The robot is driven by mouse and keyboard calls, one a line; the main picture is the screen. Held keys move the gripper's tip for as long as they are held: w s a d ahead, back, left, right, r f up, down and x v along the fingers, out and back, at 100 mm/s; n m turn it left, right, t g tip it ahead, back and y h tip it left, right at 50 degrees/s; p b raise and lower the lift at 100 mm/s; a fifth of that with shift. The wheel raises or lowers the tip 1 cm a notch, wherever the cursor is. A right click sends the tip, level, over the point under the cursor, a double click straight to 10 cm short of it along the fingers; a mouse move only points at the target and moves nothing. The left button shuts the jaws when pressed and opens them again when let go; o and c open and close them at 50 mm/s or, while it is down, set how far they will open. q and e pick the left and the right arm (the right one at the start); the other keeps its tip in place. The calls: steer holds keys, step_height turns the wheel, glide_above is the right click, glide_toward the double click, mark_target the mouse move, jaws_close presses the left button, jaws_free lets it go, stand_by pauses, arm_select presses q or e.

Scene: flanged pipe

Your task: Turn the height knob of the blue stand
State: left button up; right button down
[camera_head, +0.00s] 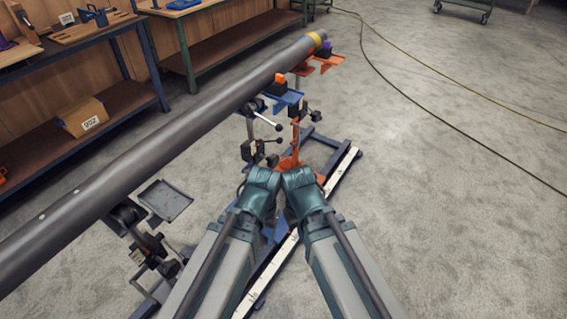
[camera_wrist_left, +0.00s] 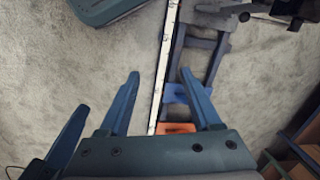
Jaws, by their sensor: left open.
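The blue stand (camera_head: 287,98) is under the grey pipe near its far end, with a blue plate on top. A silver lever (camera_head: 267,121) with a black tip and dark clamp parts show below it; I cannot tell which part is the height knob. In the head view my left gripper (camera_head: 262,178) and my right gripper (camera_head: 298,178) are side by side in front of and below the stand; their fingertips are hidden. In the left wrist view my left gripper (camera_wrist_left: 160,75) is open and empty, above a blue piece (camera_wrist_left: 178,93) and an orange piece (camera_wrist_left: 178,128).
The long grey pipe (camera_head: 140,165) runs diagonally over the stands. An orange stand (camera_head: 325,62) is at its far end. A white-marked rail (camera_head: 340,173) lies on the floor frame.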

arm_select(q)
step_height(320, 180, down, 21)
steer(key=b, duration=1.8)
steer(key=m+t+h+b, duration=0.3)
steer(key=t+h+b, duration=0.8)
steer(key=t+b, duration=0.65)
glide_toward(273, 161)
steer(key=w+a+g+b, duration=0.1)
steer(key=w+g+b, duration=0.1)
steer(key=x, duration=1.4)
steer(key=shift+r, duration=0.2)
steer(key=shift+c, duration=0.3)
